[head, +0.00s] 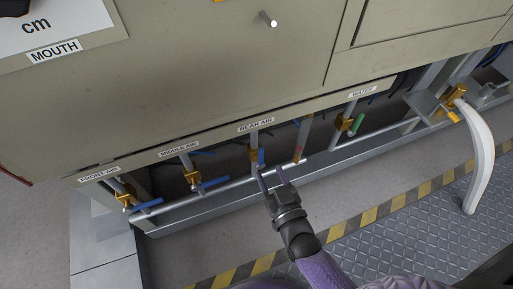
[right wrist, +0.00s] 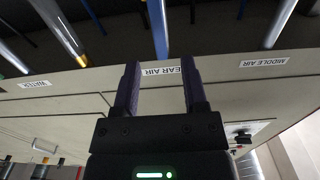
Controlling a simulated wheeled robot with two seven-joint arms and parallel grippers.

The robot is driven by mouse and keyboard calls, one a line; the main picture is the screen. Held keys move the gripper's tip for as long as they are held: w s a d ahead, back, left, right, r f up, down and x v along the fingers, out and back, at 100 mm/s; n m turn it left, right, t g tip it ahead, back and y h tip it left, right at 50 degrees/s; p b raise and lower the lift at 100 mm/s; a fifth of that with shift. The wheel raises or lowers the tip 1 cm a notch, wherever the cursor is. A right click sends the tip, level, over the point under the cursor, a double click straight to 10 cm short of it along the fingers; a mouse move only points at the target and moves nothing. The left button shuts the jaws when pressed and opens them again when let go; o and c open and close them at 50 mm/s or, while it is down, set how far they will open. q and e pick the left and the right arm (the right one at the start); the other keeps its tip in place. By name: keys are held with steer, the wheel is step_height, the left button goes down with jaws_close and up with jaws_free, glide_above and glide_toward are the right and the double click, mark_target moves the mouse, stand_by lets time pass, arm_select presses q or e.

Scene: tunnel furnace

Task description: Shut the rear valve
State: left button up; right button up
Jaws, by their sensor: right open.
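The rear air valve has a brass body (head: 253,154) and a blue lever (head: 261,158), under the REAR AIR label (head: 255,125). The lever stands roughly in line with its upright pipe. My right gripper (head: 269,172) is open, its fingertips just below and beside the lever in the head view. In the right wrist view, a blue lever (right wrist: 158,30) shows beyond the gap between the open fingers (right wrist: 160,66), and nothing is between them. Whether a finger touches the lever cannot be told. My left gripper is out of view.
To the left, the middle air (head: 213,183) and front air (head: 147,204) blue levers lie across their pipes. A green water lever (head: 357,123) is to the right. A horizontal pipe (head: 225,186) runs below the valves. A white hose (head: 481,150) hangs at right.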

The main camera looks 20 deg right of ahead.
mark_target(262, 156)
steer(key=w, duration=0.1)
steer(key=w+b, duration=0.1)
steer(key=w, duration=0.2)
steer(key=shift+f, duration=0.3)
steer(key=shift+w+a+b, duration=0.1)
steer(key=shift+w+b, duration=0.45)
steer(key=shift+w, duration=0.15)
steer(key=shift+w+r, duration=0.25)
steer(key=shift+w, duration=0.25)
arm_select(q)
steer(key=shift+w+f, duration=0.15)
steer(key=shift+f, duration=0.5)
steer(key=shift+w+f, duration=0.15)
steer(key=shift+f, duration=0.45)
arm_select(e)
jaws_close()
